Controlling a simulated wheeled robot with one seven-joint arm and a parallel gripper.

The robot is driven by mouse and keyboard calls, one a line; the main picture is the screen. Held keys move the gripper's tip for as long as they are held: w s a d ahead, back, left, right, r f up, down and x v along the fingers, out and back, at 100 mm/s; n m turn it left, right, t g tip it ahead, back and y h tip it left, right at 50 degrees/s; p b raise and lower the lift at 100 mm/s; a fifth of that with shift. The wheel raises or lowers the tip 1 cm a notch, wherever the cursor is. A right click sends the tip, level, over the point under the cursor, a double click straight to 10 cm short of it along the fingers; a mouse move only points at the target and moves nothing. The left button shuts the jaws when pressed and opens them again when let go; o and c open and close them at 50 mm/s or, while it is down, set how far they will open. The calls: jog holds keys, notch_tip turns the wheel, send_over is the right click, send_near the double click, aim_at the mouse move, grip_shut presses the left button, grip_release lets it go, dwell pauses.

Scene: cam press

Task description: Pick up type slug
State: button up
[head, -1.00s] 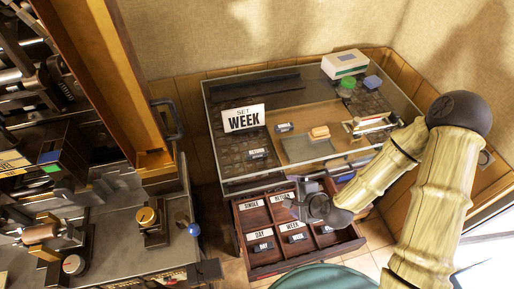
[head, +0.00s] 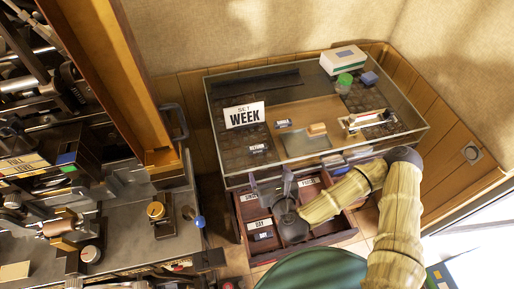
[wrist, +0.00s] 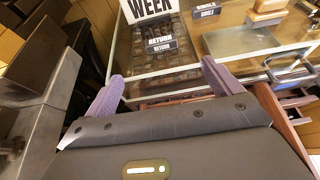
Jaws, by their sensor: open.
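The open wooden drawer (head: 239,222) has labelled compartments. A dark type slug (head: 264,236) lies in the one marked DAY. My gripper (head: 271,185) is over the drawer, its two fingers apart and empty, pointing toward the cabinet. It hides the middle compartments and anything in them. A RETURN slug (head: 257,149) and another small slug (head: 284,124) lie in the cabinet top's area. In the wrist view my open fingers (wrist: 163,75) frame the cabinet edge, with the RETURN slug (wrist: 160,45) beyond and a second labelled slug (wrist: 207,12) to its right.
A "SET WEEK" sign (head: 244,115) stands on the glass-topped cabinet (head: 226,182). A white box (head: 344,60), a green-topped item (head: 345,79) and a wooden-backed block (head: 317,128) are also there. A machine bench (head: 125,225) stands left. A teal round surface (head: 315,270) is in front.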

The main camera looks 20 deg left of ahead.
jog(key=shift+f, duration=0.1)
jog(key=b, duration=0.6)
send_near(257, 148)
jog(key=x, duration=0.4)
jog(key=shift+w+a, duration=0.1)
jog(key=shift+a, duration=0.05)
jog(key=shift+w+a+f, duration=0.2)
jog(key=shift+w+a, duration=0.05)
jog(key=shift+w, duration=0.05)
jog(key=shift+w, duration=0.1)
jog(key=p+x, duration=0.2)
jog(key=x, duration=0.1)
jog(key=shift+w+a+f, duration=0.1)
jog(key=shift+w+a, duration=0.15)
jog(key=shift+w, duration=0.05)
jog(key=shift+w+a+f+p, duration=0.3)
jog(key=shift+w+a+f, duration=0.05)
jog(key=shift+w, duration=0.1)
